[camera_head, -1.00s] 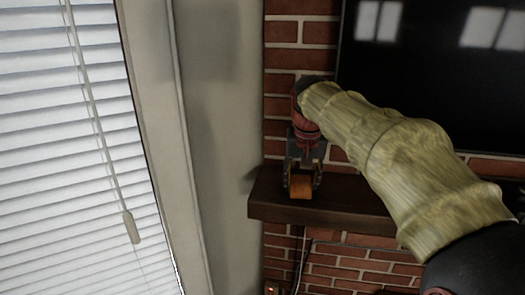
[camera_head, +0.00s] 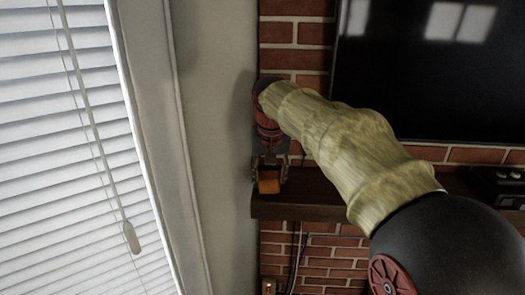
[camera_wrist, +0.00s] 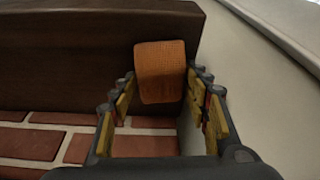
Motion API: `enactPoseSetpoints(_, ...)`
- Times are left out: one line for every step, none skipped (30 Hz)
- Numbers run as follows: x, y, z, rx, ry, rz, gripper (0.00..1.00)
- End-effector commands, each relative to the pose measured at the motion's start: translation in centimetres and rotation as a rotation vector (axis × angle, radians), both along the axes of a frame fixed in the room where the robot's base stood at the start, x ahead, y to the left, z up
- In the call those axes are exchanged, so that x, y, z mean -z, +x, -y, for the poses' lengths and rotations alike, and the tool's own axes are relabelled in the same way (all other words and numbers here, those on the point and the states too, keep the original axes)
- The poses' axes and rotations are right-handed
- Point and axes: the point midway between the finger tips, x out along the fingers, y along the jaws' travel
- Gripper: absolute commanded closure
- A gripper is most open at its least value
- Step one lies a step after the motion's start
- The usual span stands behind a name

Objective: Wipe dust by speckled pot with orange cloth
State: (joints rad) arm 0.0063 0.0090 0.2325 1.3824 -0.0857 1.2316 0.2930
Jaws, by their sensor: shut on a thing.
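My gripper (camera_head: 270,176) is at the left end of the dark wooden mantel shelf (camera_head: 325,207), pointing down. It is shut on the orange cloth (camera_head: 268,187), a small folded pad. In the wrist view, the cloth (camera_wrist: 160,72) sits between the fingertips (camera_wrist: 163,88), against the dark mantel (camera_wrist: 70,55) near its end. I cannot tell whether the cloth touches the shelf. No speckled pot shows in either view, and I can make out no dust.
A pale wall (camera_head: 215,120) stands close to the left of my gripper, with window blinds (camera_head: 60,150) beyond. A black television (camera_head: 430,75) hangs above the shelf on the brick wall (camera_head: 295,60). A dark box (camera_head: 498,186) sits at the right. The visible shelf between is largely clear.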

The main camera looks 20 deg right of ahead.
Motion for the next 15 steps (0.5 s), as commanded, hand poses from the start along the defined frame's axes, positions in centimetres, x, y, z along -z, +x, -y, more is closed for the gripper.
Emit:
enactPoseSetpoints(-1.3, 0.0, 0.1, 0.0, 0.0, 0.004, 0.81)
enactPoseSetpoints(-2.2, 0.0, 0.1, 0.0, 0.001, 0.005, 0.81)
enactPoseSetpoints(-2.5, -0.1, 0.1, 0.0, 0.0, 0.002, 0.81)
enactPoseSetpoints(-2.7, -0.1, 0.1, 0.0, 0.0, 0.002, 0.81)
enactPoseSetpoints(-3.0, -0.2, 0.2, 0.0, 0.0, 0.002, 0.81)
enactPoseSetpoints(-3.4, -0.2, 0.2, -0.001, 0.0, 0.002, 0.81)
enactPoseSetpoints(-3.6, -0.2, 0.2, -0.001, 0.0, 0.002, 0.81)
enactPoseSetpoints(-3.9, -0.3, 0.2, -0.001, 0.0, 0.002, 0.81)
enactPoseSetpoints(-4.3, -0.3, 0.3, -0.001, 0.0, 0.002, 0.81)
enactPoseSetpoints(-4.6, -0.3, 0.3, -0.001, 0.0, 0.002, 0.81)
enactPoseSetpoints(-4.8, -0.3, 0.3, -0.002, 0.0, 0.002, 0.81)
enactPoseSetpoints(-5.2, -0.4, 0.3, -0.002, 0.0, 0.002, 0.81)
enactPoseSetpoints(-5.4, -0.4, 0.4, -0.002, 0.0, 0.002, 0.81)
enactPoseSetpoints(-5.7, -0.4, 0.4, -0.003, 0.001, 0.002, 0.81)
enactPoseSetpoints(-6.1, -0.5, 0.4, -0.003, 0.001, 0.002, 0.81)
